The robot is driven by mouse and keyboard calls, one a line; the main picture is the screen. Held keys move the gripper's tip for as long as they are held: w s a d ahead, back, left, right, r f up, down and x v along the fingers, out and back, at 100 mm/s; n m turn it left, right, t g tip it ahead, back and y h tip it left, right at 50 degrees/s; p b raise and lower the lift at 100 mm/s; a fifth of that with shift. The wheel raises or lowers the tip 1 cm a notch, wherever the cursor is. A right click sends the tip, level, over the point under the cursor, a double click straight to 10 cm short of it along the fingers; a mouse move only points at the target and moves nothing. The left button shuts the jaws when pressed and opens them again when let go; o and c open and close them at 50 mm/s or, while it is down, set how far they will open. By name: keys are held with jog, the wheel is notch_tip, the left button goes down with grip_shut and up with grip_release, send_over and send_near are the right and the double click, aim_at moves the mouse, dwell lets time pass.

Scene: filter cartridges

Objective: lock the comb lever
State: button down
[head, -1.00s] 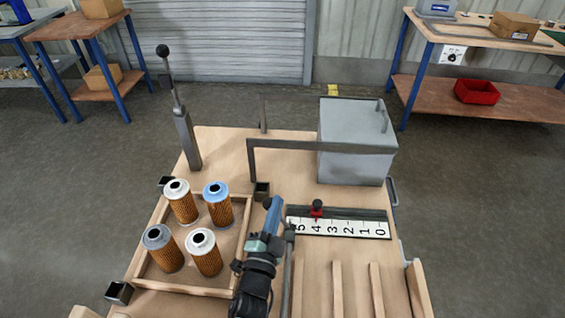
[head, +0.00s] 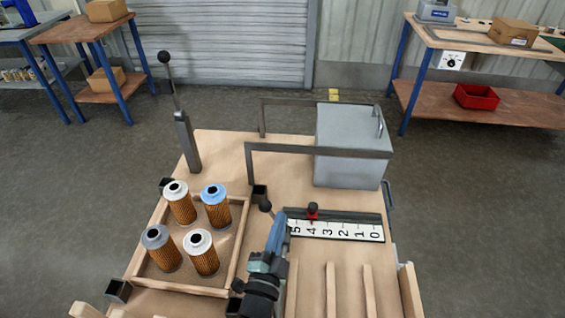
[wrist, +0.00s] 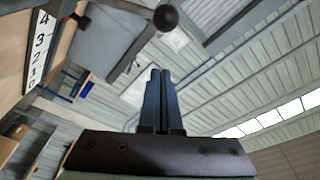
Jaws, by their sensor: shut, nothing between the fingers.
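My gripper (head: 282,220) points away from me over the cart top, between the filter tray and the number scale. In the wrist view its two fingers (wrist: 160,75) are together with nothing between them. A black ball knob (head: 265,206) is just left of the fingertips; a black ball (wrist: 166,17) also shows beyond the fingertips in the wrist view, apart from them. A tall lever (head: 187,140) with a black knob (head: 163,57) stands tilted at the cart's back left. Which lever is the comb lever I cannot tell; my arm hides part of this area.
Several filter cartridges (head: 215,206) stand in a wooden tray (head: 202,288) at left. A numbered scale (head: 340,231) carries a red slider (head: 312,213) near 4. Behind it are a dark frame (head: 320,151) and a grey box (head: 345,170). Wooden slats (head: 330,290) lie at front right.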

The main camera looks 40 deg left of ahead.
jog(key=shift+v, duration=2.25)
jog(key=shift+w, duration=0.1)
jog(key=w+d+r+n+t, duration=0.15)
jog(key=w+r, duration=0.25)
jog(key=r, duration=0.7)
jog(key=w+d+r+n+t+p, duration=0.1)
jog(key=w+d+r, duration=0.25)
jog(key=r, duration=0.75)
jog(key=w+d+r+n+t, duration=0.2)
jog(key=w+r, duration=0.2)
jog(key=r, duration=0.6)
jog(key=s+d+r+n+t+h+p, duration=0.1)
jog(key=d+r, duration=0.3)
jog(key=r, duration=0.5)
jog(key=s+d+r+t+h, duration=0.1)
jog(key=s+d+r+t, duration=0.1)
jog(key=d+r, duration=0.45)
jog(key=s+d+r+t+h, duration=0.1)
jog(key=s+d+r+h, duration=0.2)
jog(key=r, duration=0.4)
jog(key=s+d+r+t+h, duration=0.1)
jog(key=s+d+r+h, duration=0.2)
jog(key=s+r, duration=0.3)
jog(key=shift+s+d+r+t, duration=0.25)
jog(key=shift+d+r+t, duration=0.1)
jog(key=shift+d+r, duration=0.45)
